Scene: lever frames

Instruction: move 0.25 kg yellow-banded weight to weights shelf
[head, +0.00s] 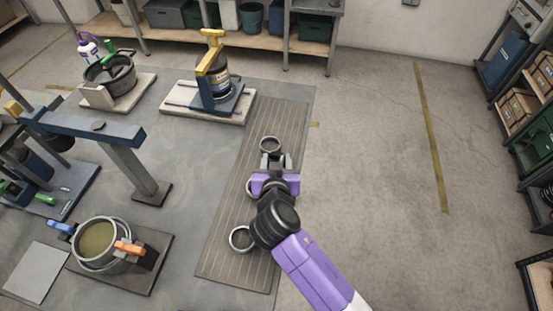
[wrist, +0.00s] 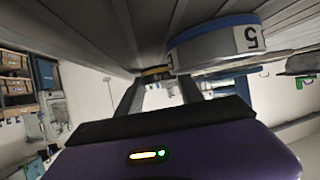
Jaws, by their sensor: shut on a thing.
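My gripper (head: 273,161) is low over the ribbed grey mat. Its fingers reach a round ring-like weight (head: 270,145) at the mat's far part. In the wrist view a yellow-banded weight (wrist: 155,72) sits between the fingertips, and the gripper is shut on it; its label is not readable. I cannot tell whether it touches the mat. A blue-banded weight (wrist: 215,42) marked with a 5 is beside the fingers in the wrist view; it appears partly hidden left of my gripper in the head view (head: 249,187). Which place is the weights shelf is not clear.
Another ring-like weight (head: 240,238) lies on the mat (head: 225,262) near my arm. Left stand a clamped pot (head: 97,240), a blue press (head: 215,90) and a lidded pot (head: 108,80). A rack with boxes (head: 520,105) stands right; the floor between is clear.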

